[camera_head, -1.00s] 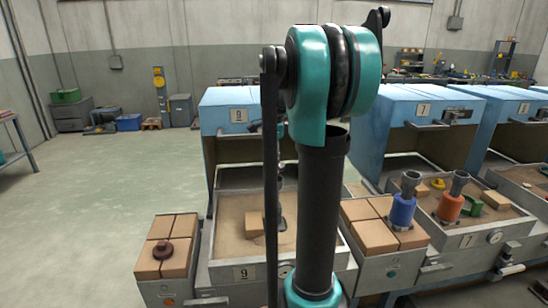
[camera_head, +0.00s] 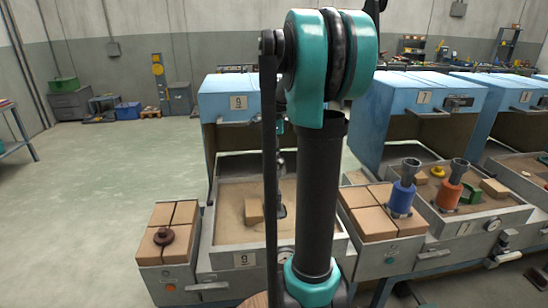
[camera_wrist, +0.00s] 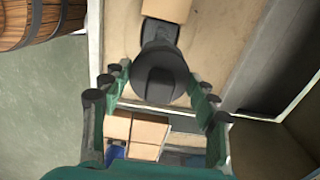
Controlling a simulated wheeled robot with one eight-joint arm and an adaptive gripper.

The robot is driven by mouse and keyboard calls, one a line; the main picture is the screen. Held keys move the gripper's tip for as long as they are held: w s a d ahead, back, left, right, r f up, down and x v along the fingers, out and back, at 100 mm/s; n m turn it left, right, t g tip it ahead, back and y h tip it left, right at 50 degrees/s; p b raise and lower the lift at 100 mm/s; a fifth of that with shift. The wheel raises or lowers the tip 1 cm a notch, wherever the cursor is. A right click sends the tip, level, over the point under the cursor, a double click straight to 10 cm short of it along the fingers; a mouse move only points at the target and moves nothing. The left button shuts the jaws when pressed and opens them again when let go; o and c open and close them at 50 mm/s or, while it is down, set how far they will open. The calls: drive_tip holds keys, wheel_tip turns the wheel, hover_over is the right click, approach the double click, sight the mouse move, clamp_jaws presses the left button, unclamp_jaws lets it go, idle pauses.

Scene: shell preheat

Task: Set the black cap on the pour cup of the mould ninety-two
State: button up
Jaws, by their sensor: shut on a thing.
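In the wrist view, a rounded dark grey-black piece, apparently the black cap (camera_wrist: 160,76), sits between the fingers of my gripper (camera_wrist: 160,84). My gripper is shut on it. In the head view, my arm hides most of the gripper, over the sand tray of bay 9 (camera_head: 228,210). A blue mould (camera_head: 402,199) and an orange mould (camera_head: 451,195), each with a grey pour cup, stand upright at bay 7, to the right. I cannot read a number ninety-two on any mould. What lies directly under the held piece is hidden.
A tan block (camera_head: 254,211) lies in bay 9's tray. More bricks (camera_head: 372,217) lie between the bays. A wooden barrel (camera_wrist: 38,20) shows in the wrist view. The floor at left is clear.

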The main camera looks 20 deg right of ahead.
drive_tip(key=shift+a, duration=0.15)
drive_tip(key=o, duration=1.2)
drive_tip(key=shift+r, duration=0.15)
wheel_tip(320, 180, up, 12)
drive_tip(key=shift+f, duration=0.15)
drive_tip(key=s+a+f+n+t, duration=0.1)
drive_tip(key=s+a+f+n, duration=0.2)
drive_tip(key=s+f+n, duration=0.3)
drive_tip(key=s+a+f+n+t, duration=0.1)
drive_tip(key=s+a+f+n, duration=0.2)
drive_tip(key=s+f+n, duration=0.4)
drive_tip(key=s+a+f+n+t, duration=0.2)
drive_tip(key=s+a+f+n, duration=0.2)
drive_tip(key=f, duration=1.1)
drive_tip(key=shift+s+a+n, duration=0.1)
drive_tip(key=shift+s+n, duration=0.7)
drive_tip(key=shift+s, duration=0.6)
drive_tip(key=shift+s+n, duration=0.8)
drive_tip(key=shift+s, duration=0.6)
